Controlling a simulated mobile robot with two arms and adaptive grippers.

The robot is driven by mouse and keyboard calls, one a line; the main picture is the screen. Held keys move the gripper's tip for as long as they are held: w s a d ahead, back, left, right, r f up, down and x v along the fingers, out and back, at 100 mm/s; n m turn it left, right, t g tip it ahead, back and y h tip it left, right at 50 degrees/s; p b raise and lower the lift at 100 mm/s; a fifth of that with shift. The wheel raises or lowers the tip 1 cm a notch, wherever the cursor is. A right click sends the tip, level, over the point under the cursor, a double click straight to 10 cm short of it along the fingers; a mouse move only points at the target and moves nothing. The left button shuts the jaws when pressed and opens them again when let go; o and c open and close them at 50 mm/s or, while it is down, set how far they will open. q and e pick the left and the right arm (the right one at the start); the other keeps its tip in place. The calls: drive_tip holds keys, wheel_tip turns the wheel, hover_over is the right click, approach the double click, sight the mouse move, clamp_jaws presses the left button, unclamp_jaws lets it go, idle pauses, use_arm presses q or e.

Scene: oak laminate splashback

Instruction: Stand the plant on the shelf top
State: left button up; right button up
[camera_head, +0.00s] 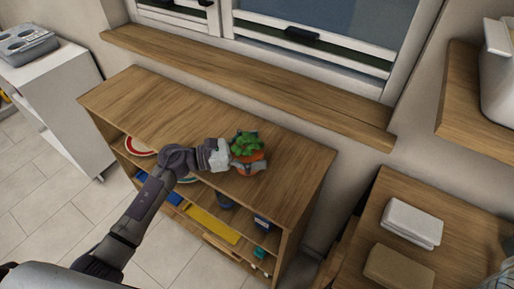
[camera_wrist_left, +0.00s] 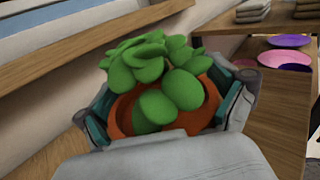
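The plant (camera_head: 246,144) has round green leaves in an orange pot and appears upright. In the head view it is over the front middle part of the wooden shelf top (camera_head: 180,105). My left gripper (camera_head: 250,164) is around the pot, with a finger on each side of it. In the left wrist view the plant (camera_wrist_left: 160,80) fills the space between the fingers, which press against the orange pot (camera_wrist_left: 205,108). The pot's base is hidden, so I cannot tell whether it touches the shelf top. My right gripper is not in view.
The shelf top is bare around the plant. The lower shelves hold plates (camera_head: 140,146), a yellow item (camera_head: 212,225) and other small things. A window sill (camera_head: 250,85) runs behind. At right, a wooden table (camera_head: 440,265) carries folded cloths (camera_head: 412,222). A white cabinet (camera_head: 65,100) stands left.

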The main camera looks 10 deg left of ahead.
use_arm(q)
drive_tip(key=shift+r, duration=0.1)
drive_tip(key=shift+a, duration=0.15)
drive_tip(key=b+v, duration=0.3)
drive_tip(key=v, duration=0.7)
drive_tip(key=shift+s+a, duration=0.2)
drive_tip(key=shift+a, duration=0.15)
drive_tip(key=shift+s+a, duration=0.2)
drive_tip(key=shift+a, duration=0.25)
